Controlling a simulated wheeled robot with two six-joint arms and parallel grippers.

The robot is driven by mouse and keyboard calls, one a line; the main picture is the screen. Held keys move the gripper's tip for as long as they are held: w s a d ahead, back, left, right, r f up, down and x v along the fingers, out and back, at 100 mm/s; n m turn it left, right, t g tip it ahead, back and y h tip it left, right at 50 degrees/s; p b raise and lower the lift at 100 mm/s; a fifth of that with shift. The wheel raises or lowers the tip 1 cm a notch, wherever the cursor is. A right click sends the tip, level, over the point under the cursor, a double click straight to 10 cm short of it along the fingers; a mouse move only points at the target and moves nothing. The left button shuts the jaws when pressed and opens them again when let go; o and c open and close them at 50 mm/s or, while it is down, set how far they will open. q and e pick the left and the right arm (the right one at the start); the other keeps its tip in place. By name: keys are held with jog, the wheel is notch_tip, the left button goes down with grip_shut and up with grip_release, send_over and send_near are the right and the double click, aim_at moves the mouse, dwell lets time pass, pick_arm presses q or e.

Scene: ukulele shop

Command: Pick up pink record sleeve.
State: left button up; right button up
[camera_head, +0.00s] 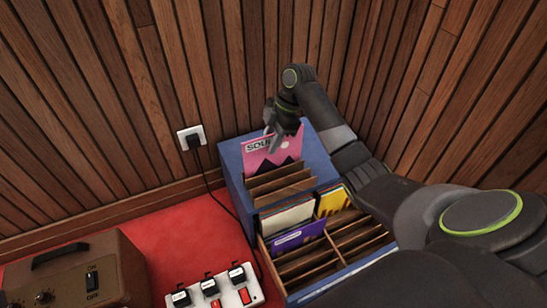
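The pink record sleeve (261,157), with dark lettering and a dark shape on it, stands upright at the far end of the blue record crate (230,165). My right gripper (268,128) reaches in from the right and is at the top edge of the pink sleeve, its fingers pointing down and overlapping it in the picture. I cannot tell whether the fingers hold the sleeve or are only in front of it. My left gripper is not in view.
The crate also holds a purple sleeve (299,237), a yellow sleeve (333,202), a white one (287,216) and wooden dividers. A switch box (215,291) and a brown amplifier (75,275) sit on the red surface (160,240). Wood-panelled walls close in behind the crate.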

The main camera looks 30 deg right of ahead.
jog(key=shift+f+p, duration=0.25)
jog(key=shift+p, duration=0.1)
dwell(0.5)
grip_shut()
